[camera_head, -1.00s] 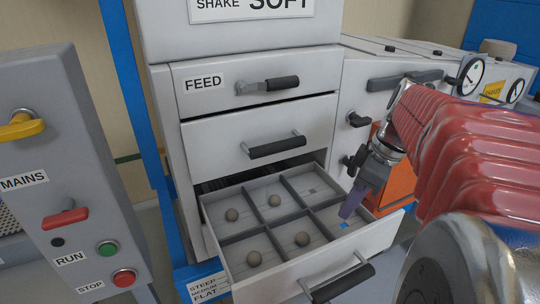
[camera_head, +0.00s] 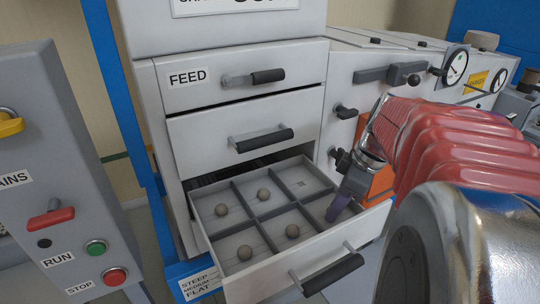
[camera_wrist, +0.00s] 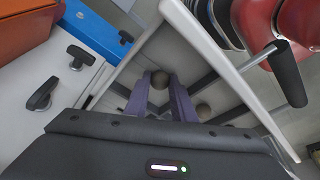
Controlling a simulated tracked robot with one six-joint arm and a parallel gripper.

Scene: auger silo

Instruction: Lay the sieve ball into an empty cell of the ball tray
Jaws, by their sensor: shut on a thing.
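The ball tray (camera_head: 262,214) is an open drawer divided into cells. The back right cell (camera_head: 304,183) is empty. My gripper (camera_head: 336,214) points down at the front right cell, its purple fingertips low within the drawer. In the wrist view the fingers are shut on the sieve ball (camera_wrist: 160,79), which shows between their tips. The head view hides this ball; whether it touches the cell floor I cannot tell.
The drawer's front wall and dark handle (camera_head: 333,274) stand close in front of my gripper. The shut FEED drawer (camera_head: 245,80) and another shut drawer (camera_head: 240,130) are above. An orange panel (camera_head: 380,183) and dark knobs are just right of the tray.

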